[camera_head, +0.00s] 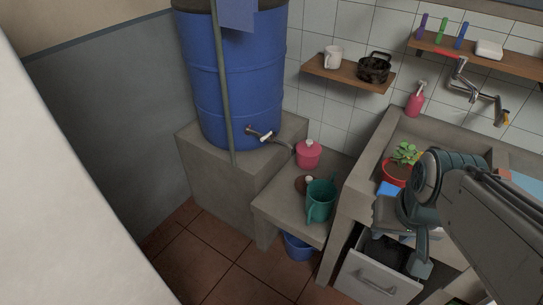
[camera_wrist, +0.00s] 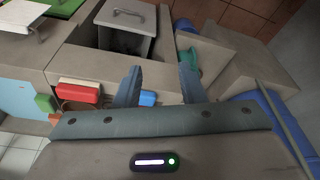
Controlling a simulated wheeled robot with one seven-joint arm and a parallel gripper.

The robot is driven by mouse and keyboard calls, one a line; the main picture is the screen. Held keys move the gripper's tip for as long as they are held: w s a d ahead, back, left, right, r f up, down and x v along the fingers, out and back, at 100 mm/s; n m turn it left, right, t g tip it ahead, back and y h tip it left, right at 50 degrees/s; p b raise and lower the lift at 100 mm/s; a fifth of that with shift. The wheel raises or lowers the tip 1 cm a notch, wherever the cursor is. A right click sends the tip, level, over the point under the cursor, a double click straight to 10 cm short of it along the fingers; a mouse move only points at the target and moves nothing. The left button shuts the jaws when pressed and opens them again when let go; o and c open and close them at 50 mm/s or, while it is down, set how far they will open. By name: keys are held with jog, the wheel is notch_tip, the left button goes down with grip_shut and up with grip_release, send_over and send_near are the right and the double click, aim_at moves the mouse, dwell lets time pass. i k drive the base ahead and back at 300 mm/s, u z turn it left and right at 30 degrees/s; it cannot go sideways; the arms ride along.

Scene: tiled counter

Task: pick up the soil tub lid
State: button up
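My gripper (camera_head: 403,244) is over the sink counter and the open drawer, to the right of the ledge. In the wrist view my gripper (camera_wrist: 162,65) has its two fingers apart with nothing held between them. The brown disc is not clear in the wrist view.
A red pot with a plant (camera_head: 396,174) and a blue item (camera_head: 388,189) sit near my gripper. An open grey drawer (camera_head: 372,284) juts out below. A blue barrel (camera_head: 235,85) with a tap (camera_head: 262,136) stands left. A blue bucket (camera_head: 298,247) is under the ledge.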

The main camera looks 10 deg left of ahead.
aim_at(301, 184)
jog(key=u, duration=0.7)
jog(key=i, duration=0.6)
jog(key=u, duration=0.65)
